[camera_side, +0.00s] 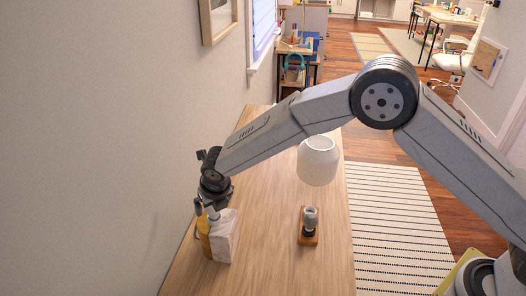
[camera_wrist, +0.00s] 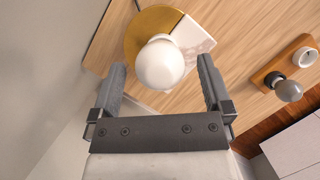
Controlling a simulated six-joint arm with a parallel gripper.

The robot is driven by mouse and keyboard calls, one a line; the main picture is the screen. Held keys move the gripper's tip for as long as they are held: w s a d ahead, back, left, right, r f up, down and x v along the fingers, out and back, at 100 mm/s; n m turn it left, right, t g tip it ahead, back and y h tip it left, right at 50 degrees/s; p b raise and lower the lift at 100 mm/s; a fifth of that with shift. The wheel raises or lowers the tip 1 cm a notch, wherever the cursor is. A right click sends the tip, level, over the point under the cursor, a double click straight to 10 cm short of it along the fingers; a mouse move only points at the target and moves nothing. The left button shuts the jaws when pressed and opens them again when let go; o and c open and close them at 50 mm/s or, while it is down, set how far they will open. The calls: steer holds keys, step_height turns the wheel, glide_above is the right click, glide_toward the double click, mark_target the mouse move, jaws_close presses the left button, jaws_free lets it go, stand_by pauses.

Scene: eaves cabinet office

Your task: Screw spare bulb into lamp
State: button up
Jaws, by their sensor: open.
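A white round bulb (camera_wrist: 160,64) sits upright over a lamp base of a brass disc (camera_wrist: 151,22) and a white marble block (camera_wrist: 196,36). In the side view the marble block (camera_side: 224,240) and brass part (camera_side: 204,234) stand at the table's left edge. My gripper (camera_side: 206,209) is just above them; in the wrist view its fingers (camera_wrist: 161,68) are open, one on each side of the bulb with gaps visible. The bulb's lower end and the lamp socket are hidden. A grey bulb (camera_wrist: 289,91) sits on a wooden holder (camera_wrist: 268,72), beside a white cup.
The holder (camera_side: 308,240) stands on the wooden table (camera_side: 270,255), right of the lamp. The wall (camera_side: 110,150) runs close along the left. The table between lamp and holder is clear.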

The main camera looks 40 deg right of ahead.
steer(key=c, duration=1.3)
steer(key=shift+c, duration=0.2)
steer(key=m+h, duration=0.1)
steer(key=m, duration=0.2)
steer(key=m+h, duration=0.1)
steer(key=m, duration=0.2)
steer(key=shift+w+a+g, duration=0.1)
steer(key=shift+a+g, duration=0.1)
steer(key=shift+g, duration=0.1)
steer(key=shift+m+h, duration=0.3)
steer(key=shift+m, duration=0.7)
steer(key=shift+m, duration=0.3)
steer(key=m+g, duration=0.1)
steer(key=m, duration=0.2)
steer(key=shift+w+a+h, duration=0.1)
steer(key=shift+h, duration=0.3)
steer(key=m+g, duration=0.1)
steer(key=m, duration=0.3)
steer(key=shift+w+g+h, duration=0.1)
steer(key=shift+g+h, duration=0.2)
steer(key=shift+g, duration=0.1)
steer(key=shift+m, duration=0.5)
